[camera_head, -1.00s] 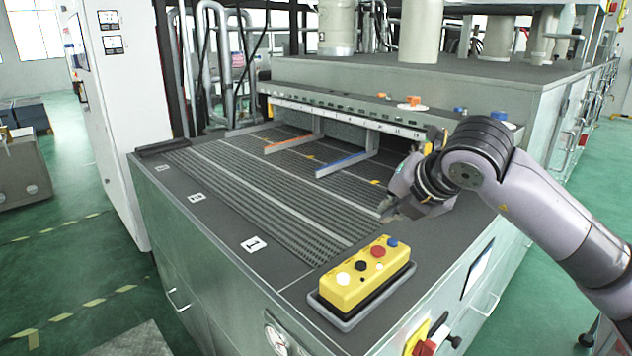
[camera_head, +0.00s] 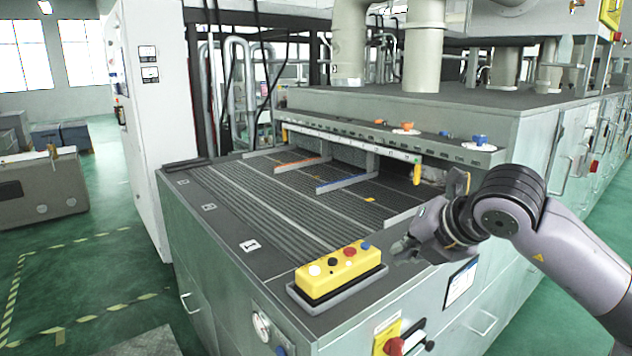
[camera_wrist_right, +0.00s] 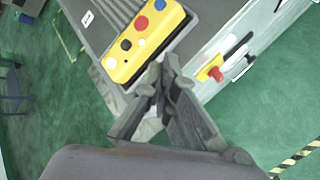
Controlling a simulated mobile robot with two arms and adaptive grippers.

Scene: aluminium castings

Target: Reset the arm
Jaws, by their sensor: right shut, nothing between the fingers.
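My right gripper (camera_head: 402,250) is at the right side of the machine's table, to the right of the yellow button box. It is empty and its fingers are together. In the right wrist view the gripper (camera_wrist_right: 162,75) shows with its fingertips close together, just below the button box in the picture. My right arm comes in from the right edge of the head view. My left gripper is not in view.
The yellow button box (camera_head: 338,272) sits in a grey tray on the machine's front corner. The slatted conveyor bed (camera_head: 270,205) carries an orange-edged and a blue-edged divider (camera_head: 345,184). A red knob (camera_head: 394,346) sticks out of the front. Green floor lies open at left.

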